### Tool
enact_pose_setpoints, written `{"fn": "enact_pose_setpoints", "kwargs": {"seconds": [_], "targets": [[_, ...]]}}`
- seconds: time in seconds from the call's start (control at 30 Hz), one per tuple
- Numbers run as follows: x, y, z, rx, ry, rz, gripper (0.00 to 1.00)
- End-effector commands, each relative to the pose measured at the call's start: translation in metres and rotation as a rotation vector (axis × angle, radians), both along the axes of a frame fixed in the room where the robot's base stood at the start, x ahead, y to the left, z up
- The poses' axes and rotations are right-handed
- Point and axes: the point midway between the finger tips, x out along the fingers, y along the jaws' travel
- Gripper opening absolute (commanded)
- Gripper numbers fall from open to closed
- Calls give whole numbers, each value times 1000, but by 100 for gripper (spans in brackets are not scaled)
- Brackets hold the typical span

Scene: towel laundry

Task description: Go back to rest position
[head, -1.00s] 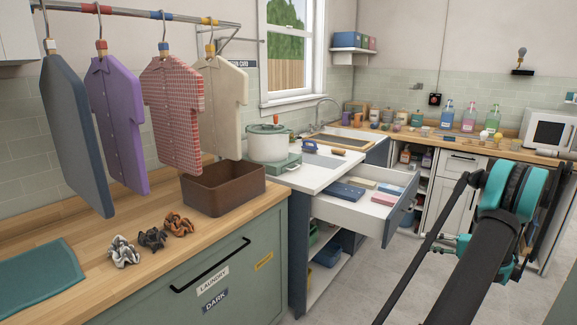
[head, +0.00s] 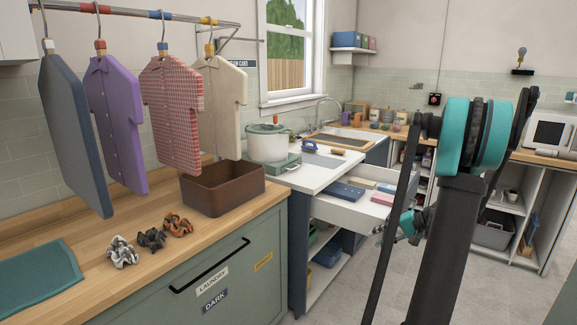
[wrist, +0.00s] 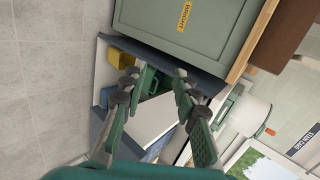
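My gripper (wrist: 155,80) shows in the wrist view with its two fingers apart and nothing between them. Beyond the fingers are the side of the green laundry cabinet (wrist: 185,25) and the shelves beside it. In the head view my raised arm fills the right side, with a teal and black joint near the top. A small teal and dark part of my arm's end shows left of the dark link, in front of the open drawer (head: 350,212); its fingers are too small to make out there.
The drawer is pulled out and holds blue and pale folded cloths. A brown basket (head: 222,188), several scrunchies and a teal towel (head: 38,280) are on the wooden counter. Shirts hang above it from a rail (head: 130,10). Grey floor (head: 345,300) is clear below the drawer.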

Motion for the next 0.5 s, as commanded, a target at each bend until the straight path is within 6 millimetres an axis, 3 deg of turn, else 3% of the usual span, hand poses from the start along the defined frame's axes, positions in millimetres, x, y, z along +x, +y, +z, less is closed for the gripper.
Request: {"fn": "enact_pose_setpoints", "kwargs": {"seconds": [0.03, 0.2, 0.5], "targets": [[-11, 20, 3, -41, 13, 18, 30], [-50, 68, 4, -199, 46, 64, 30], [-137, 123, -4, -490, 43, 159, 30]]}}
